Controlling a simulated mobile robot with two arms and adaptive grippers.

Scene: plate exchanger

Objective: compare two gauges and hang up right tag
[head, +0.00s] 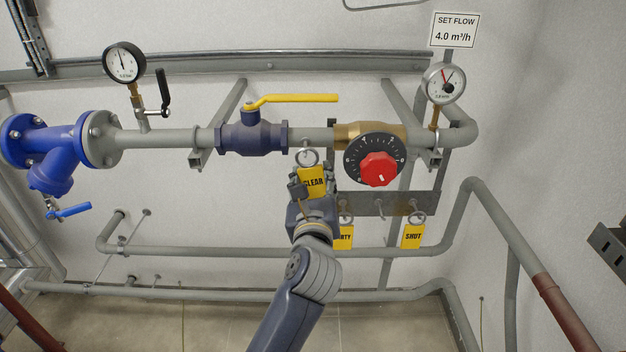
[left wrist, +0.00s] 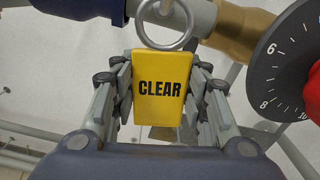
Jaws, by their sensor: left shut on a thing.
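My left gripper (head: 309,190) is shut on the yellow CLEAR tag (head: 313,180), just below the main pipe. In the left wrist view the CLEAR tag (left wrist: 160,90) sits upright between the fingers, its metal ring (left wrist: 165,30) at the pipe. I cannot tell whether the ring is around a peg there. The left gauge (head: 124,62) has its needle nearly straight up. The right gauge (head: 446,84) has a dark needle up to the right and a red pointer up to the left. The SHUT tag (head: 413,237) and a partly hidden tag ending "RTY" (head: 345,238) hang below the plate.
A blue valve with a yellow lever (head: 293,98) is left of the red knob (head: 379,169) and its black dial. The tag plate (head: 390,203) is below the dial. A sign (head: 455,30) reads SET FLOW 4.0 m³/h. Lower pipes (head: 190,250) run behind my arm.

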